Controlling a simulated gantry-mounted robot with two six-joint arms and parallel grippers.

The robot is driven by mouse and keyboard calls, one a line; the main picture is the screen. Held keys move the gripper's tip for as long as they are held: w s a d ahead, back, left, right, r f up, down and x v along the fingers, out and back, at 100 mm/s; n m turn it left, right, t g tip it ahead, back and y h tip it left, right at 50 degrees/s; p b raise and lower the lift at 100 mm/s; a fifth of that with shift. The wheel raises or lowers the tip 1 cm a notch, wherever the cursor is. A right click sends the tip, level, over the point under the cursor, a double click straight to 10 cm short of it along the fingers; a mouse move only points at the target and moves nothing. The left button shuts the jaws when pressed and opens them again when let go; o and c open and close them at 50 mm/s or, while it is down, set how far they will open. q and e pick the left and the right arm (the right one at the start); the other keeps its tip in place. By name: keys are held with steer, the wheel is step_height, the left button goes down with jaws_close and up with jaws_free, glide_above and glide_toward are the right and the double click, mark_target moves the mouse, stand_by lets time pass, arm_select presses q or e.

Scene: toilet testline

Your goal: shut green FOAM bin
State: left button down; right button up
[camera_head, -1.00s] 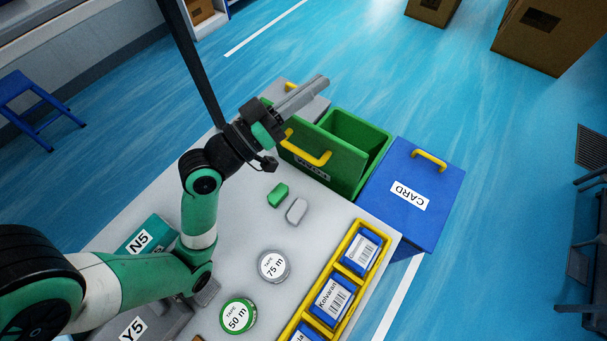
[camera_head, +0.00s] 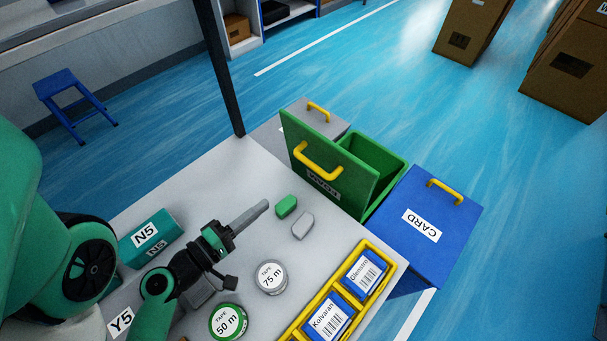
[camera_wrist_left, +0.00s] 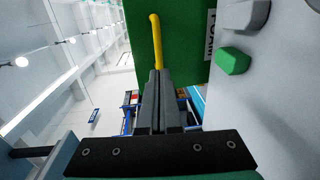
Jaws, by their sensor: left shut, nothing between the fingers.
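The green FOAM bin (camera_head: 382,158) stands beyond the table's far edge, between a grey bin and the blue CARD bin. Its green lid (camera_head: 345,170) with a yellow handle (camera_head: 318,161) stands raised and tilted, with the bin's dark inside showing behind it. My left gripper (camera_head: 262,207) is shut and empty, over the table, on the near side of the lid and apart from it. In the left wrist view the shut fingers (camera_wrist_left: 158,85) point towards the lid (camera_wrist_left: 180,40) and its yellow handle (camera_wrist_left: 156,40). My right gripper does not show.
The blue CARD bin (camera_head: 425,225) and grey bin (camera_head: 325,118) have lids down. On the table lie a green block (camera_head: 286,206), a grey block (camera_head: 303,226), tape rolls (camera_head: 271,277) and a yellow tray (camera_head: 376,250) of blue boxes. A dark post (camera_head: 222,75) rises behind the table.

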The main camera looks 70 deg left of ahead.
arm_select(q)
steer(key=w, duration=0.1)
steer(key=p, duration=0.8)
glide_toward(311, 168)
steer(key=x, duration=0.6)
steer(key=shift+w+a+f, duration=0.2)
steer(key=shift+w, duration=0.15)
steer(key=shift+p, duration=0.3)
